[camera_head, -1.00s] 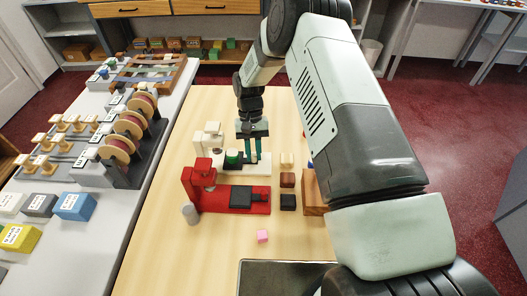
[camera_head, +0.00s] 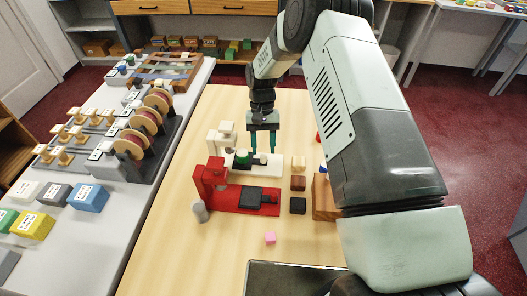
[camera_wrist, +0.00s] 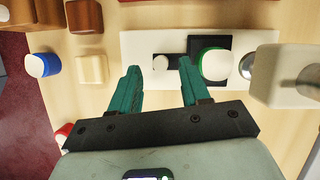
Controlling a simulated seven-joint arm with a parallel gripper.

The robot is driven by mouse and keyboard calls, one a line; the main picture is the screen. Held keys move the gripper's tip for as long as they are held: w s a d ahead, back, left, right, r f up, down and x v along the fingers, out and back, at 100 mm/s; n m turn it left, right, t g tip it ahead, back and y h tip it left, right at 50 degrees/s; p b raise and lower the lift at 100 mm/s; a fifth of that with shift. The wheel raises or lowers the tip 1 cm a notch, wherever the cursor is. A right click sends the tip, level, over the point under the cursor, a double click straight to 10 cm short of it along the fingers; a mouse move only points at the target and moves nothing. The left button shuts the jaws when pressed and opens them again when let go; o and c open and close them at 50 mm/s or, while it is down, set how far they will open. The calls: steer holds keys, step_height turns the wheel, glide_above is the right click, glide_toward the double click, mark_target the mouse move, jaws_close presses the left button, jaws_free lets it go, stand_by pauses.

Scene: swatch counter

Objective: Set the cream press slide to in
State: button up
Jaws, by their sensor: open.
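The cream press (camera_head: 275,170) stands on the wooden table, its upright post and head at the left in the head view. In the wrist view its pale base (camera_wrist: 140,46) runs across the top, with the press head (camera_wrist: 290,75) at the right. The dark slide (camera_wrist: 208,42) carries a green-ringed piece with a white top (camera_wrist: 215,64), beside the head and not under it. A small pale knob (camera_wrist: 160,62) is at the slide's other end. My gripper (camera_head: 263,151) is open above the press; in the wrist view its teal fingertips (camera_wrist: 159,66) lie either side of the knob. Contact cannot be told.
A red press (camera_head: 232,200) with a black slide stands in front. Cream, brown and black blocks (camera_head: 298,183) line the right side, beside a wooden block (camera_head: 322,200).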

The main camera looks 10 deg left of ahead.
steer(key=v, duration=0.8)
steer(key=shift+r, duration=0.1)
steer(key=s+f+m+y, duration=0.1)
steer(key=f+m, duration=0.2)
steer(key=s+f+m+t+y, duration=0.1)
steer(key=f+m, duration=0.2)
steer(key=m, duration=0.1)
steer(key=s+d+f+m+y, duration=0.1)
steer(key=s+f+m+y, duration=0.1)
steer(key=f+m, duration=0.1)
steer(key=shift+s+d+f+m, duration=0.1)
steer(key=shift+f+m, duration=0.3)
jaws_close()
